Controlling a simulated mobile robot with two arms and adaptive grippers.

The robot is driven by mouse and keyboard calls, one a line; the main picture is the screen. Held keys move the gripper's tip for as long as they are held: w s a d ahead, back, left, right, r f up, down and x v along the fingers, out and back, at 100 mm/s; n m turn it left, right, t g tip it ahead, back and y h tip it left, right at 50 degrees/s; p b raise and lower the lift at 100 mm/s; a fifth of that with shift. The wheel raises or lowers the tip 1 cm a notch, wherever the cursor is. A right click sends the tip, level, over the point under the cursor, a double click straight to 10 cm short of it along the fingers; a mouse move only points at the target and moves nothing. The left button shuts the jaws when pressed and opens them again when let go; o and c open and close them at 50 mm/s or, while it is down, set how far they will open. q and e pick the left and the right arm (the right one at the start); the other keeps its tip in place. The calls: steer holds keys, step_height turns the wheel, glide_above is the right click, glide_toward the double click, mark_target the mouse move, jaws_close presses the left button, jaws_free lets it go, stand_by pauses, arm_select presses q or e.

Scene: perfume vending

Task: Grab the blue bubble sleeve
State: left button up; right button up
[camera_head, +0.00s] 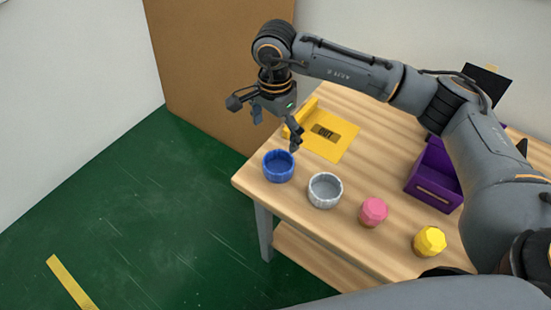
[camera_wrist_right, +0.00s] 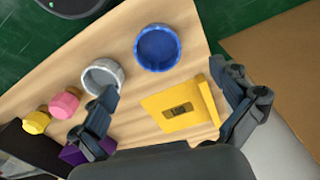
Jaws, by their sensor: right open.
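The blue bubble sleeve (camera_head: 278,166) is a round, open-topped blue ring. It stands upright near the left corner of the wooden table, and in the right wrist view it is at the top centre (camera_wrist_right: 157,48). My right gripper (camera_head: 277,129) is open and empty, above the table's left end and close to the blue sleeve, apart from it. In the right wrist view its fingers (camera_wrist_right: 168,88) are spread wide, with the blue sleeve beyond them. My left gripper is not in view.
A grey-white sleeve (camera_head: 325,190) stands beside the blue one, then a pink piece (camera_head: 373,211) and a yellow piece (camera_head: 430,241). A yellow "OUT" plate (camera_head: 340,146) lies behind the blue sleeve. A purple box (camera_head: 434,190) is farther right. Green floor (camera_head: 130,210) lies left.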

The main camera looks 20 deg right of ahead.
glide_above(278, 170)
steer(key=f, duration=0.5)
steer(key=shift+s+a+f+p, duration=0.15)
steer(key=shift+a+f+p, duration=0.2)
steer(key=shift+p, duration=0.05)
steer(key=shift+f, duration=0.3)
steer(key=shift+d+f+p, duration=0.25)
steer(key=shift+f+p, duration=0.3)
steer(key=shift+f, duration=0.15)
steer(key=f, duration=0.2)
steer(key=shift+d+f+p, duration=0.2)
steer(key=shift+f+p, duration=0.1)
steer(key=shift+p, duration=0.1)
steer(key=shift+w+f, duration=0.2)
steer(key=shift+f, duration=0.4)
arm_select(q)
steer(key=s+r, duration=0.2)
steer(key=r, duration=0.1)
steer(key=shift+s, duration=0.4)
arm_select(e)
steer(key=c, duration=0.9)
